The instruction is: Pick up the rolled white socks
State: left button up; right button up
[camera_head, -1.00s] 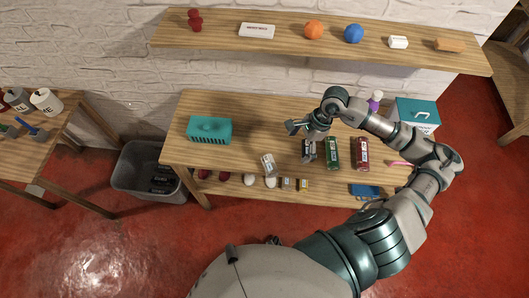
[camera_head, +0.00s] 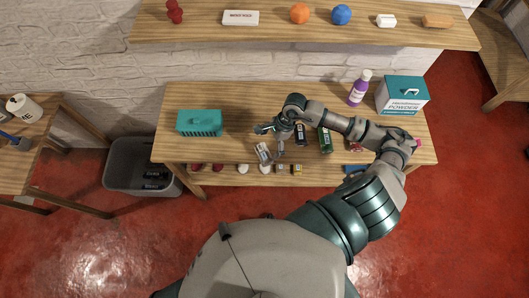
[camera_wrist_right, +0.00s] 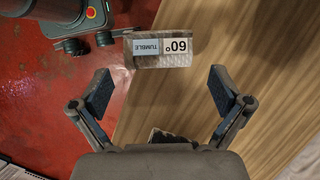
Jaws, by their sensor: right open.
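My right gripper (camera_head: 272,138) is open and empty above the tabletop, just behind a grey-white pack. My left gripper is out of view.
Dark red rolls (camera_head: 193,167) and small packs (camera_head: 297,169) flank the white items. A teal basket (camera_head: 200,124), black pack (camera_head: 300,135), green pack (camera_head: 325,140), purple bottle (camera_head: 358,90) and powder box (camera_head: 403,96) stand on the table (camera_head: 225,150). A grey bin (camera_head: 140,170) is left.

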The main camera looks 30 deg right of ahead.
aim_at(264, 151)
jog(key=x, duration=0.5)
jog(key=shift+a+p, duration=0.2)
jog(key=shift+p, duration=0.2)
jog(key=c, duration=1)
jog(key=shift+r, duration=0.1)
